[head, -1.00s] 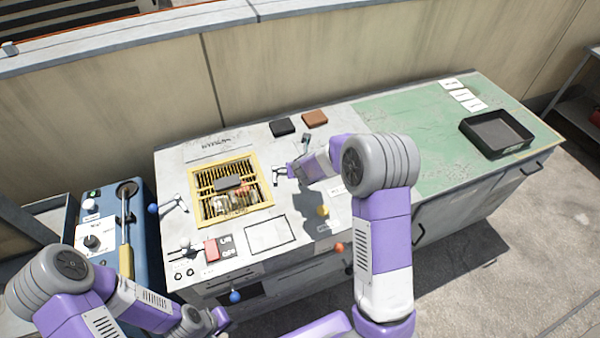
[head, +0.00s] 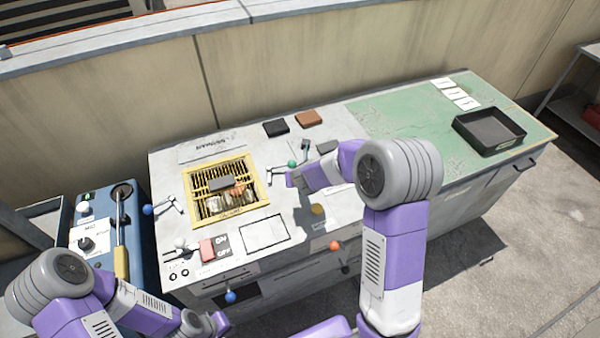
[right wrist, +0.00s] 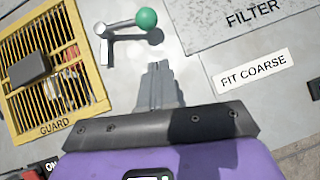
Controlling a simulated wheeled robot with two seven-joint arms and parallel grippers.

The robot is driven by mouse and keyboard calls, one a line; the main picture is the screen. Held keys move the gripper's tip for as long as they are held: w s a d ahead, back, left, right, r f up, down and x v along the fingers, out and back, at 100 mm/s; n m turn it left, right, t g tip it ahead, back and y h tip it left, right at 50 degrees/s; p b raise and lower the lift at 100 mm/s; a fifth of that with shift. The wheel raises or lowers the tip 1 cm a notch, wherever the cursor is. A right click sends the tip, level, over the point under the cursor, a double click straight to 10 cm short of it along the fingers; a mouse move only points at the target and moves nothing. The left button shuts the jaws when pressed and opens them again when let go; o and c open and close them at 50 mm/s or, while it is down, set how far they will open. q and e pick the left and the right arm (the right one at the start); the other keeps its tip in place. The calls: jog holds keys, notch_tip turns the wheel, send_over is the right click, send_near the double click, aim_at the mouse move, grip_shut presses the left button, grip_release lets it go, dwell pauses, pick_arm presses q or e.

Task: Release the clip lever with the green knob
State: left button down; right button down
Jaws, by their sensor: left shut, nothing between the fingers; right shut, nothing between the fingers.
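The clip lever (right wrist: 122,27) has a metal arm ending in a green knob (right wrist: 146,18). It stands beside the yellow guard (right wrist: 91,78), and its arm points away from the guard. The green knob also shows in the head view (head: 291,163). My right gripper (right wrist: 158,66) is shut and empty, a little short of the knob in the wrist view and apart from it; its tips are hard to make out in the head view. My left gripper (head: 221,321) is shut and empty, low at the front left, away from the lever.
A similar lever with a blue knob (head: 147,209) stands left of the guard. A dark block (head: 220,183) lies on the guard. The green mat is mostly clear.

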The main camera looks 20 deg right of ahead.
jog(key=p+v, duration=0.2)
jog(key=v, duration=0.6)
jog(key=shift+w+r+p, duration=0.15)
jog(key=shift+r+p, duration=0.05)
jog(key=shift+p, duration=0.1)
jog(key=shift+d+f, duration=0.1)
jog(key=shift+d, duration=0.05)
